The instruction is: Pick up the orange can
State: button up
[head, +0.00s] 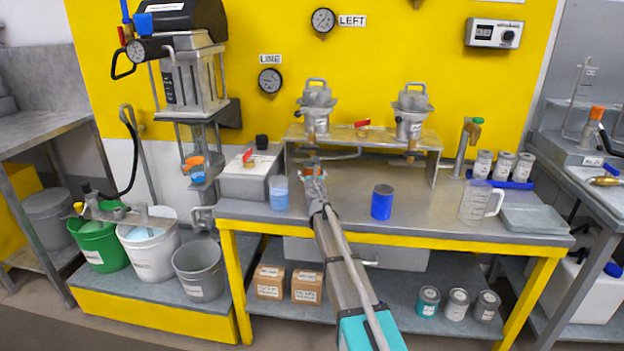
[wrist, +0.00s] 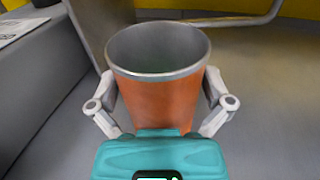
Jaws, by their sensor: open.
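The orange can (wrist: 158,98) stands upright on the grey bench, its open grey rim facing up in the wrist view. My gripper (wrist: 160,100) is open, with one finger on the left side of the can and one on the right. The fingertips are beside the can wall; I cannot tell whether they touch it. In the head view my gripper (head: 314,186) reaches over the bench and hides most of the can. Only a little of the orange can (head: 312,170) shows behind it.
A blue can (head: 382,203) stands to the right and a blue-and-clear cup (head: 279,193) to the left. A grey box (head: 248,182) is close on the left. A metal stand (head: 436,165) with two agitators is behind. A clear jug (head: 474,203) is farther right.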

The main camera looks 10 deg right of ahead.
jog(key=c, duration=1)
jog(key=shift+r+p, duration=0.25)
jog(key=shift+p, duration=0.05)
